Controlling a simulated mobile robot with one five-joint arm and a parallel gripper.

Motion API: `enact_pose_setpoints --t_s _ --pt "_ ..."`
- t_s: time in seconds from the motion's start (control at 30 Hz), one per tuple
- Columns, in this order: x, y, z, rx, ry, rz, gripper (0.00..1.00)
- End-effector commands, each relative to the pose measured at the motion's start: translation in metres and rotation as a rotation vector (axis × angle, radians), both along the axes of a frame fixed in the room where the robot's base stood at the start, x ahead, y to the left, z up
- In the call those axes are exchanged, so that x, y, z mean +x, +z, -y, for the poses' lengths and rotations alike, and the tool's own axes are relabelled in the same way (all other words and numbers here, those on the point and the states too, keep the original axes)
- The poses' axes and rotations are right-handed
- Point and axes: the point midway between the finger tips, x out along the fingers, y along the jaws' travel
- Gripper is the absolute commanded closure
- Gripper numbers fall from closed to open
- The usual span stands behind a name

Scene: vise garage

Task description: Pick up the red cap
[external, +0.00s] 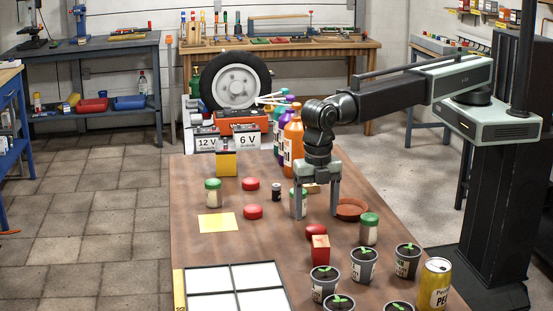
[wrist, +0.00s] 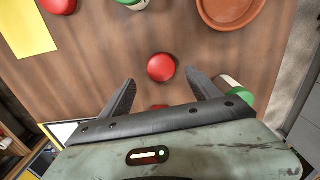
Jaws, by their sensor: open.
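Several round red caps lie on the brown table. One red cap (external: 316,230) sits below my gripper (external: 317,213), behind a red box. In the wrist view this red cap (wrist: 161,67) lies between and just beyond my two fingertips. My gripper points down, open and empty, and appears above the table; the exact height is hard to tell. Two other red caps, a nearer one (external: 252,212) and a farther one (external: 251,183), lie to the left. One of them shows at the top left of the wrist view (wrist: 58,5).
A red box (external: 320,252) stands close in front of the cap. A green-lidded jar (external: 369,231) stands to its right, and a brown saucer (external: 351,209) lies behind. Seedling pots (external: 363,266) and a yellow can (external: 433,287) crowd the front right. Bare table lies left of the cap.

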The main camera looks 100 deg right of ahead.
Motion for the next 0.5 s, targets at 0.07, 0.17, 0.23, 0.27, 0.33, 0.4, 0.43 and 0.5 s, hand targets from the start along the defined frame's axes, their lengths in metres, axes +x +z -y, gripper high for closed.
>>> enact_pose_setpoints --t_s 0.07,0.17,0.23,0.27,0.33,0.4,0.43,0.5 --pt "-0.001 -0.016 0.001 0.000 0.000 0.000 0.28" --pt "-0.003 -0.035 0.004 0.000 -0.001 0.000 0.28" --pt "-0.003 -0.046 0.003 0.000 -0.001 0.000 0.28" --pt "-0.003 -0.049 0.003 0.000 -0.001 0.000 0.28" --pt "-0.003 -0.051 0.003 0.001 -0.001 0.001 0.28" --pt "-0.003 -0.049 0.003 0.001 -0.001 0.001 0.28" --pt "-0.003 -0.048 0.003 0.001 -0.001 0.001 0.28" --pt "-0.002 -0.047 0.003 0.001 -0.001 0.001 0.28"
